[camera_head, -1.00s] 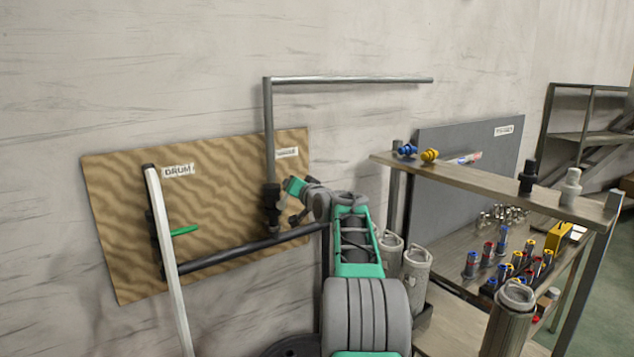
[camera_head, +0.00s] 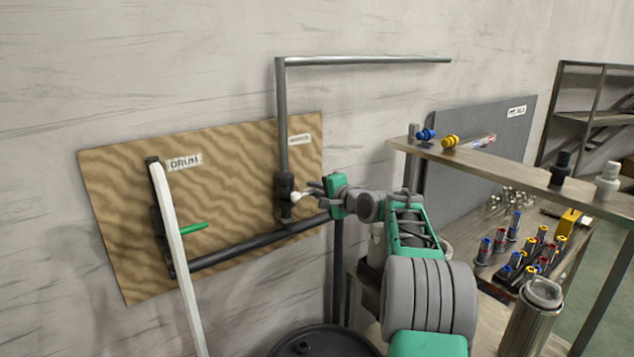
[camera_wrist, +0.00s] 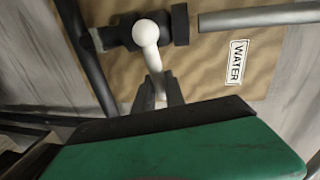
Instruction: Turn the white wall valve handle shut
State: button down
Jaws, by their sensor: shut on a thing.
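The white valve handle (camera_head: 297,196) sticks out from a black valve body (camera_head: 284,196) on the vertical grey pipe, in front of a wood-grain wall board (camera_head: 240,170). In the wrist view the white handle (camera_wrist: 148,42) has a rounded knob end at the valve, and its shaft runs down between my fingers. My gripper (camera_head: 313,190) comes from the right and is shut on the handle. In the wrist view my gripper (camera_wrist: 160,92) shows dark fingers on both sides of the shaft. A label reading WATER (camera_wrist: 237,62) is beside the valve.
A green handle (camera_head: 194,228) and a DRUM label (camera_head: 185,162) are at the board's left. A white post (camera_head: 178,265) stands in front. A shelf (camera_head: 520,175) with fittings is at the right, and a dark drum (camera_head: 325,343) is below.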

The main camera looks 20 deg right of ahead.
jog(key=shift+a+f+m, duration=0.15)
jog(key=shift+f+m, duration=0.15)
jog(key=shift+m, duration=0.1)
jog(key=shift+f, duration=0.15)
jog(key=c, duration=1.4)
grip_release()
jog(key=shift+s, duration=0.1)
jog(key=v, duration=0.2)
jog(key=b+v, duration=0.1)
jog(key=v, duration=0.2)
jog(key=b+v, duration=0.1)
jog(key=v, duration=0.2)
jog(key=shift+d, duration=0.25)
jog(key=shift+a, duration=0.15)
